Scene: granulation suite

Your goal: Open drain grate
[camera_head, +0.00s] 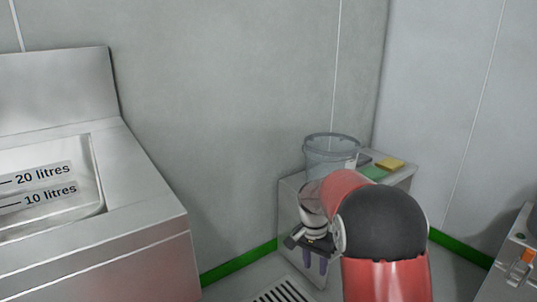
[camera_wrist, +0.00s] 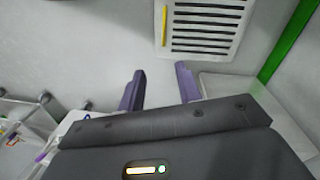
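The drain grate (camera_wrist: 206,27) lies in the floor, a pale slotted plate with dark slots and a yellow strip (camera_wrist: 164,24) along its left side in the wrist view. In the head view part of the grate (camera_head: 283,293) shows at the bottom edge. My gripper (camera_wrist: 159,82) is open, its two purple fingers apart with nothing between them. In the wrist view the fingertips point toward the grate's near edge and appear short of it. In the head view my gripper (camera_head: 315,262) hangs beyond the grate, partly behind my red arm.
A metal sink (camera_head: 150,205) with litre marks stands at left. A cabinet (camera_head: 290,205) carrying a clear bucket (camera_head: 331,150), a green pad (camera_head: 373,172) and a yellow sponge (camera_head: 390,164) stands close behind my arm. A metal unit (camera_head: 515,262) is at right.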

